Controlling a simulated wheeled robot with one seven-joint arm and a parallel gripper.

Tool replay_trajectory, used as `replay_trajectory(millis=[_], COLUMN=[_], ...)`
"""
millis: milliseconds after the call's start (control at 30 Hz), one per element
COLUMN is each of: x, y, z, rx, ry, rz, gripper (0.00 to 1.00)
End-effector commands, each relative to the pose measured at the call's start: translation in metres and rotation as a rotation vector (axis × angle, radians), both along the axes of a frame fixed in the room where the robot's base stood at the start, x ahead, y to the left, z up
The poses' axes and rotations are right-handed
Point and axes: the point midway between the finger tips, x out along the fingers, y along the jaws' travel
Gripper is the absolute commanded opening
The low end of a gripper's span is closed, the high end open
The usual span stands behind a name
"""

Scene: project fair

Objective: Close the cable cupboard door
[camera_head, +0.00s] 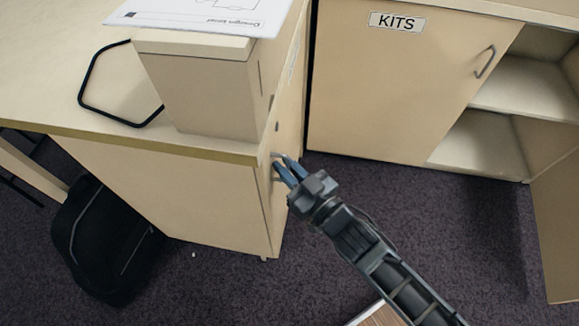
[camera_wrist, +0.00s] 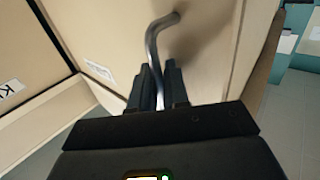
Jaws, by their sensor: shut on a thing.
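The cable cupboard door (camera_head: 290,100) is the pale wooden panel on the right side of the left-hand cabinet, seen almost edge-on in the head view. In the wrist view its face (camera_wrist: 205,70) fills the middle, with a small label too blurred to read. A bent metal handle (camera_wrist: 153,42) stands out from it. My gripper (camera_head: 287,168) is at the door's face, with its fingers shut on the handle; it also shows in the wrist view (camera_wrist: 160,85). I cannot tell whether the door sits flush with its frame.
A cupboard marked KITS (camera_head: 385,100) stands at the back, beside open shelves (camera_head: 520,90). A panel (camera_head: 560,235) stands at the far right. A black bag (camera_head: 100,240) is on the floor.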

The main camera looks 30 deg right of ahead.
Motion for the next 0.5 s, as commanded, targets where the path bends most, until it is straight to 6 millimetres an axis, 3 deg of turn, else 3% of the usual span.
replay_trajectory(millis=[67,100,233,367,500], x=[0.004,0.004,0.004,0.001,-0.017], y=[0.009,0.009,0.01,0.009,0.006], z=[0.002,0.002,0.002,0.001,0.0], rx=[0.001,0.001,0.001,-0.001,-0.001], ry=[-0.004,-0.004,-0.004,-0.003,-0.002], rz=[0.014,0.015,0.016,0.016,0.015], gripper=[0.0,0.16,0.29,0.3,0.3])
